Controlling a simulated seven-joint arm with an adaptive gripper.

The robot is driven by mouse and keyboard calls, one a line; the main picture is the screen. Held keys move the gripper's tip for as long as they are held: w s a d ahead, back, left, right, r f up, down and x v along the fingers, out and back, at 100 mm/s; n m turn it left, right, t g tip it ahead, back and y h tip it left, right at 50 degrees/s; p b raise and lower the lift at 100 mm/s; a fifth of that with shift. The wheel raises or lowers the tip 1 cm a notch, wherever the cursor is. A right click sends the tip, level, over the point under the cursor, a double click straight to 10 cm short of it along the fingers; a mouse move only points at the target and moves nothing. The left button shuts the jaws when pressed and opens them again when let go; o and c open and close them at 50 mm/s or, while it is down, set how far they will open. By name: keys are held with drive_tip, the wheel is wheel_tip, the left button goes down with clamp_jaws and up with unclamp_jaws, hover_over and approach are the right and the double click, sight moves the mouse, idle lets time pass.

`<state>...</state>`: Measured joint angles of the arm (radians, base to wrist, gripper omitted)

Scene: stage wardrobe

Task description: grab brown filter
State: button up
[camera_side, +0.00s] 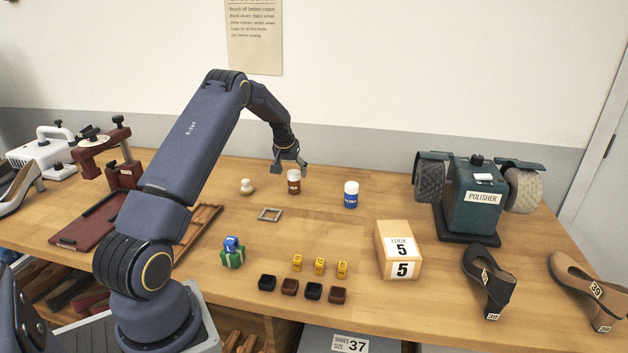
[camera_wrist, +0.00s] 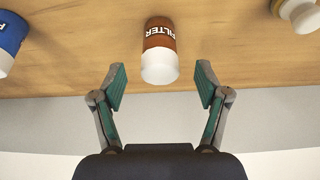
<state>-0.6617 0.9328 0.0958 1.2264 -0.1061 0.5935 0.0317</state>
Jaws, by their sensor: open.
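The brown filter (camera_side: 294,184) is a small brown canister with a white lid, upright on the wooden table near its back. In the wrist view the brown filter (camera_wrist: 160,42) shows its FILTER label and lies between and just beyond the fingertips. My gripper (camera_side: 290,166) is above and close to the filter in the side view, partly overlapping its top. In the wrist view my gripper (camera_wrist: 160,88) is open, with one green-padded finger on each side and nothing between the pads. I cannot tell the exact gap to the lid.
A blue canister (camera_side: 351,196) with a white lid stands right of the filter. A cream knobbed piece (camera_side: 247,187) stands to its left. The wall (camera_side: 350,150) is close behind.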

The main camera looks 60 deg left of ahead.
sight(294, 180)
drive_tip(key=x, duration=0.5)
drive_tip(key=shift+w+f, duration=0.1)
drive_tip(key=shift+f, duration=0.25)
drive_tip(key=c, duration=1.3)
